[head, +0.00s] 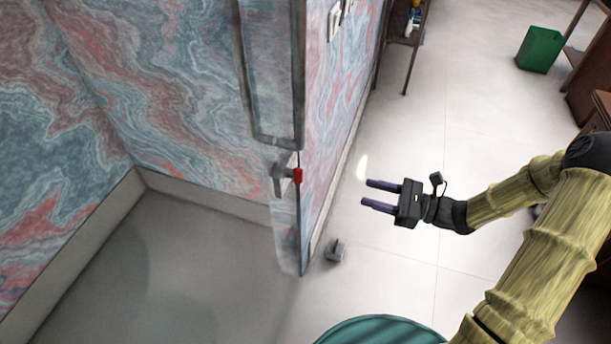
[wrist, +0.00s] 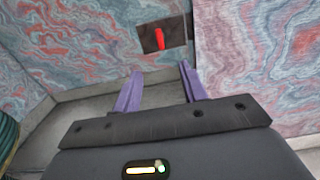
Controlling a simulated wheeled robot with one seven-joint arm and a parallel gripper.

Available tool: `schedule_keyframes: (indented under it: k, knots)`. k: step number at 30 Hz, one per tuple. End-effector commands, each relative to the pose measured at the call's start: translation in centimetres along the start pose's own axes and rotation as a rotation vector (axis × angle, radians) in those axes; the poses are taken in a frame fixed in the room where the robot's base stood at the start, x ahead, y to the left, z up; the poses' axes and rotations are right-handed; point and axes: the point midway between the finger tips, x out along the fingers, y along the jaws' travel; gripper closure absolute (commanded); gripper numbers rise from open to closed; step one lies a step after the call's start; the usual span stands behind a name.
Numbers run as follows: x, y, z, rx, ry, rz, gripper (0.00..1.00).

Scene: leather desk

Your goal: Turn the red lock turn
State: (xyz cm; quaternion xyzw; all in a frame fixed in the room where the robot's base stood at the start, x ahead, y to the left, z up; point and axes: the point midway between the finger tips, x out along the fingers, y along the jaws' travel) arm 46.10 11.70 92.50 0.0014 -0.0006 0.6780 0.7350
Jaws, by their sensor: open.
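The red lock turn (head: 298,175) is a small red knob on the edge of a door-like panel (head: 271,90), left of centre in the head view. In the wrist view the red lock turn (wrist: 159,38) stands nearly upright on a dark plate (wrist: 175,35), beyond my fingertips. My gripper (head: 367,193) is open and empty, to the right of the lock turn and apart from it. Its purple fingers point left toward the panel. In the wrist view my gripper (wrist: 160,70) shows both fingers spread, with nothing between them.
A small grey piece (head: 336,251) stands on the floor by the wall's end. A teal round object (head: 380,331) is at the bottom. A green bin (head: 540,50) and a shelf (head: 407,35) stand at the back. Pale floor between gripper and wall is clear.

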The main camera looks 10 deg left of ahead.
Motion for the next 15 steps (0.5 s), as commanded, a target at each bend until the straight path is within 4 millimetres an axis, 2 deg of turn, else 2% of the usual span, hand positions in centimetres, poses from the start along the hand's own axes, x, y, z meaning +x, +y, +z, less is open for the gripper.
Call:
schedule_keyframes:
  k: [7, 15]
  knots:
    - [1.5, 0.1, 0.0, 0.000, 0.001, 0.004, 0.57]
    - [6.1, 0.2, 0.1, 0.000, 0.001, 0.009, 0.57]
